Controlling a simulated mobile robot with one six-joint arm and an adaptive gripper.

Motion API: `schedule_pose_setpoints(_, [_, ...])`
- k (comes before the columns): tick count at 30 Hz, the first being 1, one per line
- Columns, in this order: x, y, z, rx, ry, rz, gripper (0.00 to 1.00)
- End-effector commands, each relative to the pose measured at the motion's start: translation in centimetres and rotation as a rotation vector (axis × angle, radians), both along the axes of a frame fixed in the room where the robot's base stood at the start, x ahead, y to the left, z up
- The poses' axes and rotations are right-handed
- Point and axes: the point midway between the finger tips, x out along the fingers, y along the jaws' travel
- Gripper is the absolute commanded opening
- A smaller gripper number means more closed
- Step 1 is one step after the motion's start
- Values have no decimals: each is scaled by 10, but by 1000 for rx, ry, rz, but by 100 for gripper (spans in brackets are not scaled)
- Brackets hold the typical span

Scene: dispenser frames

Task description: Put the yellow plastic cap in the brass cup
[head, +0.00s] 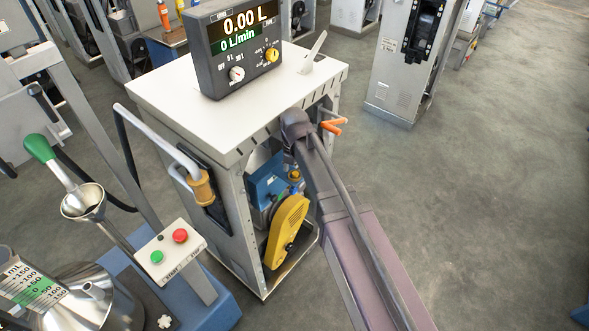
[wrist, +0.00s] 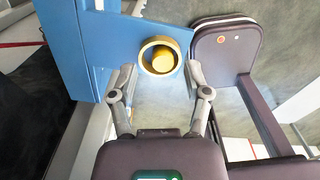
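In the wrist view, the brass cup (wrist: 145,48) is a round gold ring just beyond my fingertips, beside a blue panel. The yellow plastic cap (wrist: 162,60) appears inside its rim; the cap's lower part is hidden, and I cannot tell how deep it sits. My gripper (wrist: 160,75) is open, one finger on each side and short of the cup, with nothing between the fingers.
The dispenser top (head: 170,95) carries a display (head: 238,50). An orange handle (head: 333,127) sticks out near my arm. Inside the open cabinet are a blue unit (head: 268,183) and a yellow guard (head: 287,230). Floor (head: 480,200) to the right is clear.

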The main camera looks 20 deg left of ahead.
Motion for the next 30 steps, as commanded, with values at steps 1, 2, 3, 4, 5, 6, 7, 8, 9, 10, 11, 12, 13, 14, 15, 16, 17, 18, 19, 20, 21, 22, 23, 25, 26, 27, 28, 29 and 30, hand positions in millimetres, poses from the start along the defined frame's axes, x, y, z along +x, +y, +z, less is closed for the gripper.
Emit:
schedule_pose_setpoints(1, [0, 0, 7, 0, 0, 0, 62])
schedule_pose_setpoints(2, [0, 0, 10, 0, 0, 0, 62])
schedule_pose_setpoints(3, [0, 0, 13, 0, 0, 0, 62])
schedule_pose_setpoints(4, [0, 0, 15, 0, 0, 0, 62])
schedule_pose_setpoints(5, [0, 0, 18, 0, 0, 0, 62])
schedule_pose_setpoints(6, [0, 0, 21, 0, 0, 0, 62])
schedule_pose_setpoints(7, [0, 0, 24, 0, 0, 0, 62])
schedule_pose_setpoints(8, [0, 0, 27, 0, 0, 0, 62])
schedule_pose_setpoints(9, [0, 0, 30, 0, 0, 0, 62])
schedule_pose_setpoints(10, [0, 0, 33, 0, 0, 0, 62])
schedule_pose_setpoints(11, [0, 0, 35, 0, 0, 0, 62])
schedule_pose_setpoints(12, [0, 0, 38, 0, 0, 0, 62])
schedule_pose_setpoints(13, [0, 0, 41, 0, 0, 0, 62])
schedule_pose_setpoints(14, [0, 0, 43, 0, 0, 0, 62])
schedule_pose_setpoints(15, [0, 0, 47, 0, 0, 0, 62])
schedule_pose_setpoints(16, [0, 0, 49, 0, 0, 0, 62])
schedule_pose_setpoints(17, [0, 0, 52, 0, 0, 0, 62])
schedule_pose_setpoints(18, [0, 0, 55, 0, 0, -1, 62])
schedule_pose_setpoints(19, [0, 0, 58, 0, 0, -1, 62])
schedule_pose_setpoints(20, [1, 0, 60, 0, 0, -1, 62])
schedule_pose_setpoints(21, [1, 0, 64, 0, 0, -2, 62])
schedule_pose_setpoints(22, [1, 0, 66, 0, 0, -2, 62])
schedule_pose_setpoints(23, [1, 0, 69, 0, 0, -2, 62])
schedule_pose_setpoints(25, [1, 0, 74, 0, 0, -1, 62])
schedule_pose_setpoints(26, [1, 0, 77, 0, 0, -1, 62])
schedule_pose_setpoints(27, [1, 0, 80, 0, 0, -1, 62])
schedule_pose_setpoints(28, [1, 0, 83, 0, 0, -1, 62])
schedule_pose_setpoints(29, [1, 0, 85, 0, 0, -1, 62])
schedule_pose_setpoints(30, [1, 0, 89, 0, 0, -1, 62])
